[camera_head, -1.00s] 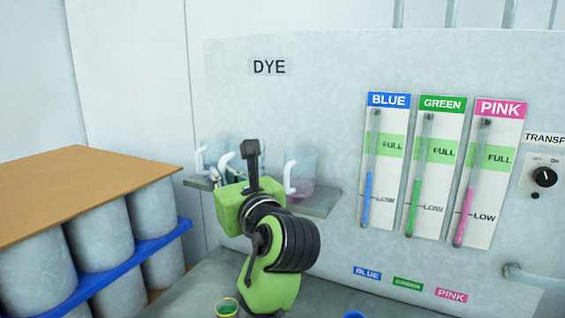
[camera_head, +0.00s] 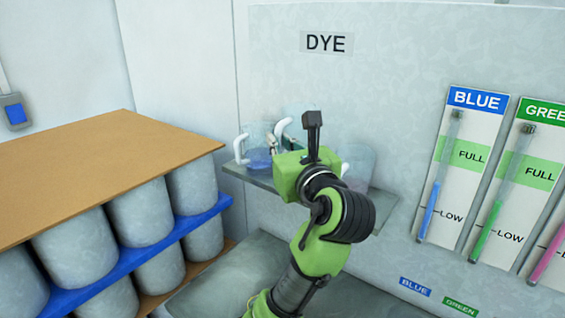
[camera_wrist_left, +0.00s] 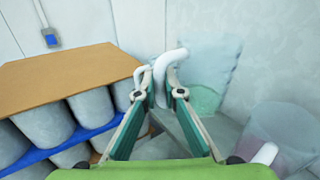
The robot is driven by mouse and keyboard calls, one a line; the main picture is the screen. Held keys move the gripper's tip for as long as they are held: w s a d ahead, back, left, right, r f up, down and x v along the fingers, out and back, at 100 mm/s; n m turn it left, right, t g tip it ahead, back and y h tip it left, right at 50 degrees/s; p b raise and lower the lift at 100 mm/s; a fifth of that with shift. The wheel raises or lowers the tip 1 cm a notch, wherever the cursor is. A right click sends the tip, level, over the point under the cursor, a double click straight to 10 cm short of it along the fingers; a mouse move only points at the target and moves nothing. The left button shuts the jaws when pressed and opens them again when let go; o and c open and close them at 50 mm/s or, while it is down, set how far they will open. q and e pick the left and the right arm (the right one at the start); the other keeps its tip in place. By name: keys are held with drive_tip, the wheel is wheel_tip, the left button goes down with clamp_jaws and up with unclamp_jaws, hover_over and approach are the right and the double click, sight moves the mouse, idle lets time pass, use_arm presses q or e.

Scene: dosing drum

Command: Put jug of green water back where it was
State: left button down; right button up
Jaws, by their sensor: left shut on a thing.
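The clear jug of green water (camera_wrist_left: 208,97) is in the left wrist view, its white handle (camera_wrist_left: 168,72) between the fingers of my left gripper (camera_wrist_left: 161,92). My left gripper (camera_head: 277,148) is shut on that handle. In the head view the jug's handle (camera_head: 283,127) shows above the gripper, while my arm hides most of its body. The handle stands higher than that of the blue jug (camera_head: 259,158). I cannot tell exactly how far the jug is from the shelf (camera_head: 375,204). My right gripper is out of view.
The blue jug stands on the shelf's left part, close to my gripper. A jug of pink water (camera_head: 357,165) stands at its right, also in the left wrist view (camera_wrist_left: 285,130). A rack of grey drums with a brown top (camera_head: 100,175) is at the left.

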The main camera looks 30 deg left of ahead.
use_arm(q)
drive_tip(key=w+a+f+p, duration=0.1)
drive_tip(key=w+f, duration=0.2)
drive_tip(key=f, duration=0.5)
drive_tip(key=shift+w+a+p, duration=0.25)
drive_tip(key=shift+a+p, duration=0.1)
drive_tip(key=shift+a, duration=0.05)
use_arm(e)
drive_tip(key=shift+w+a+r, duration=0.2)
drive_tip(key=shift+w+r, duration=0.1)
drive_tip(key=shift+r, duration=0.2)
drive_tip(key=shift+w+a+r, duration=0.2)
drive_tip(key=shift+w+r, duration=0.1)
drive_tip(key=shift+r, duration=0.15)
use_arm(q)
drive_tip(key=shift+w+f, duration=0.1)
drive_tip(key=shift+f, duration=0.05)
drive_tip(key=c, duration=2.1)
unclamp_jaws()
drive_tip(key=shift+c, duration=0.2)
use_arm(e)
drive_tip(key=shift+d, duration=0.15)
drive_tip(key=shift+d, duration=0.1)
